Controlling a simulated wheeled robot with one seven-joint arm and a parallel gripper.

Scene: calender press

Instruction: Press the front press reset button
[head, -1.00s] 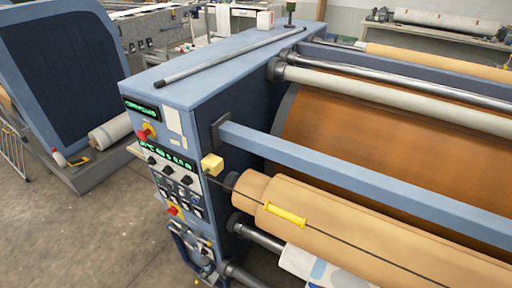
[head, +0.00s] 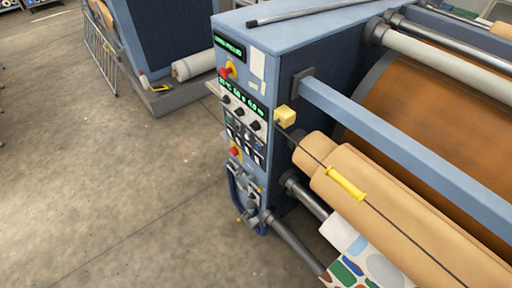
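The calender press (head: 290,22) is a blue machine filling the right half of the head view. Its narrow front panel (head: 233,110) faces left. The panel has two green displays (head: 229,47), a red knob on a yellow base (head: 227,70) near the top, a row of black knobs (head: 239,111), small switches below, and a second red and yellow button (head: 234,151) lower down. The labels are too small to read, so I cannot tell which control is the reset button. My gripper is not in view.
Open concrete floor (head: 110,190) lies left of the press. A dark blue machine (head: 165,35) with a white roll (head: 194,64) and a metal rack (head: 101,45) stand behind. Orange rolls (head: 400,215), a yellow-handled cord (head: 345,184) and a patterned sheet (head: 365,258) are at right.

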